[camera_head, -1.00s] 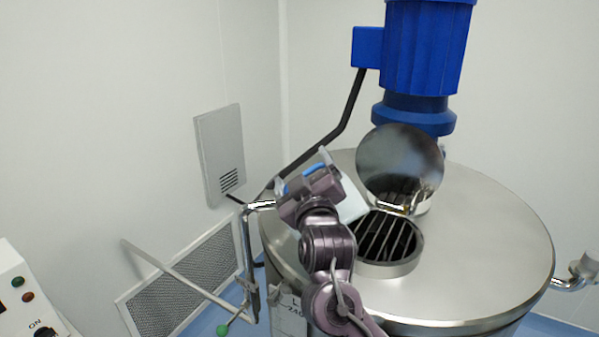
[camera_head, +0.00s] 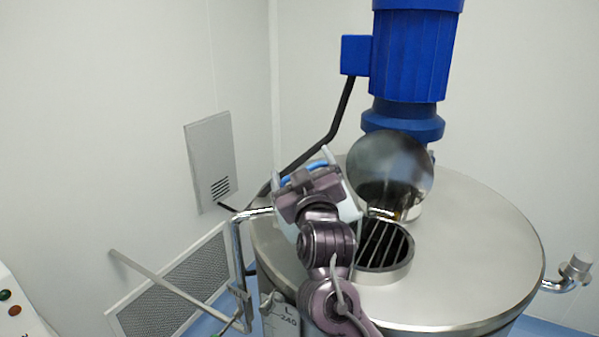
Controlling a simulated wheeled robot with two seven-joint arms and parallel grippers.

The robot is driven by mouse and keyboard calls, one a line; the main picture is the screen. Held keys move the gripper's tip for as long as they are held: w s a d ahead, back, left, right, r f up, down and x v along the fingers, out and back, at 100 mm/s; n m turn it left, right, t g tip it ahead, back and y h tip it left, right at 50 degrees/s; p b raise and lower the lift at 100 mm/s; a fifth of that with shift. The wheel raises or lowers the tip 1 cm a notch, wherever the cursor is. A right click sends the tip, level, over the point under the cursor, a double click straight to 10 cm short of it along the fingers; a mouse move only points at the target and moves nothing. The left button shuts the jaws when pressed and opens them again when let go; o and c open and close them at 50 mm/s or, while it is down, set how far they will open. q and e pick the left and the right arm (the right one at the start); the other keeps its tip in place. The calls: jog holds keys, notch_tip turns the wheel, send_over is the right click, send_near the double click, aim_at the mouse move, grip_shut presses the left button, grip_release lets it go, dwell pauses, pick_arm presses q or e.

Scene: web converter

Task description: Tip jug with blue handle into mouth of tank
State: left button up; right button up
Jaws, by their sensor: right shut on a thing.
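My right gripper (camera_head: 312,178) is shut on the blue handle (camera_head: 318,164) of a pale jug (camera_head: 349,209). My gripper and wrist hide most of the jug; its pale side shows to the right of my wrist. The jug is tilted, and its lower right part lies beside the left edge of the tank's mouth (camera_head: 385,252) in the picture. Whether anything pours out is hidden. The steel tank (camera_head: 480,250) has a round mouth with a bar grate, and its round lid (camera_head: 390,172) stands open behind it. My left gripper is out of view.
A blue motor (camera_head: 410,60) rises from the back of the tank top. A bent steel pipe (camera_head: 238,250) runs at the tank's left side, and an outlet pipe (camera_head: 570,278) sticks out at its right. The tank top right of the mouth is clear.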

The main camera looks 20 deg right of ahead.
jog(key=shift+s+d+r+m, duration=0.1)
jog(key=shift+d+r+m, duration=0.25)
jog(key=shift+r+m, duration=0.25)
jog(key=shift+s+d+r+m+h, duration=0.25)
jog(key=shift+d+r+m+h, duration=0.1)
jog(key=shift+d+r+m, duration=0.55)
jog(key=shift+s+d+r+m+h, duration=0.2)
jog(key=shift+d+r+m+h, duration=0.15)
jog(key=shift+d+m, duration=0.55)
jog(key=shift+s+d+r+m+h, duration=0.2)
jog(key=shift+d+m, duration=0.25)
jog(key=shift+m, duration=0.2)
jog(key=shift+s+d+r+m+h, duration=0.2)
jog(key=shift+d+m, duration=0.25)
jog(key=shift+m, duration=0.15)
jog(key=shift+s+d+r+m+h, duration=0.1)
jog(key=shift+d+r+m, duration=0.1)
jog(key=shift+d+m, duration=0.35)
jog(key=shift+a, duration=0.15)
jog(key=shift+w, duration=0.1)
